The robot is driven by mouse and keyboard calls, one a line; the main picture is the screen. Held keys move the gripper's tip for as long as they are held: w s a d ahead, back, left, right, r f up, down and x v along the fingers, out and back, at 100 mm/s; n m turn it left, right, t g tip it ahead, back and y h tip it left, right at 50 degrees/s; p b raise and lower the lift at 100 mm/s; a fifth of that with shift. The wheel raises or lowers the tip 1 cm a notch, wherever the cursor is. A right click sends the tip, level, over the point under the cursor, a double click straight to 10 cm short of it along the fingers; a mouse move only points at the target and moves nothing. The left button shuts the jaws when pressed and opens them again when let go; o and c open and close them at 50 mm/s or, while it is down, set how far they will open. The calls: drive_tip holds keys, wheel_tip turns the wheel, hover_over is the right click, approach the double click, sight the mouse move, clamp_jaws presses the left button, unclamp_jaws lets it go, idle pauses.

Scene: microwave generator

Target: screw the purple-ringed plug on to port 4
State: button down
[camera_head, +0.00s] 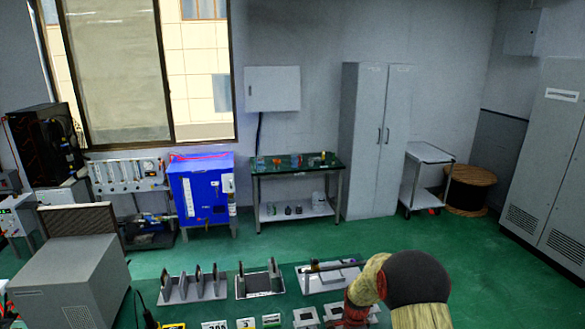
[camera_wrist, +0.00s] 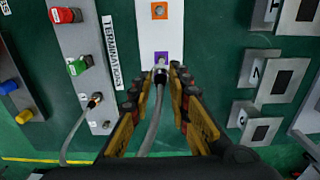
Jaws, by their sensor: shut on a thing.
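In the wrist view my gripper (camera_wrist: 157,78) has its two black-and-yellow fingers closed in on a grey metal plug (camera_wrist: 160,73). A grey cable (camera_wrist: 150,125) runs from it down the picture between the fingers. The plug's tip is at the lower edge of a purple square (camera_wrist: 161,57) on a white strip (camera_wrist: 160,35); I cannot tell if it touches. A purple ring on the plug is not clear. No port number is readable on the strip. In the head view my arm hides the plug.
Left of the strip is a grey panel marked TERMINATIONS (camera_wrist: 109,50), with a red cap (camera_wrist: 66,15), a green cap (camera_wrist: 77,66) and a cabled connector (camera_wrist: 94,101). Numbered metal blocks (camera_wrist: 283,78) stand at the right. Green surface shows between them.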

drive_tip(key=shift+s+d+f, duration=0.1)
drive_tip(key=shift+s+d, duration=0.3)
drive_tip(key=shift+d, duration=0.25)
drive_tip(key=shift+s+d, duration=0.35)
drive_tip(key=shift+d, duration=0.3)
drive_tip(key=shift+s+d+f, duration=0.1)
drive_tip(key=shift+s+d, duration=0.3)
drive_tip(key=shift+d, duration=0.25)
drive_tip(key=shift+s+d+f+b, duration=0.1)
drive_tip(key=shift+s+d, duration=0.3)
drive_tip(key=shift+d, duration=0.35)
drive_tip(key=shift+s+d+b, duration=0.15)
drive_tip(key=shift+s+d, duration=0.25)
drive_tip(key=shift+d, duration=0.3)
drive_tip(key=shift+s+d+f+b, duration=0.1)
drive_tip(key=shift+s+d, duration=0.3)
drive_tip(key=shift+d, duration=0.35)
drive_tip(key=shift+d, duration=0.1)
drive_tip(key=shift+s+d+f, duration=0.1)
drive_tip(key=shift+s+d, duration=0.3)
drive_tip(key=shift+d, duration=0.3)
drive_tip(key=shift+s+d, duration=0.45)
drive_tip(key=shift+d, duration=0.2)
drive_tip(key=shift+s+d+f, duration=0.1)
drive_tip(key=shift+s+d, duration=0.3)
drive_tip(key=shift+d, duration=0.3)
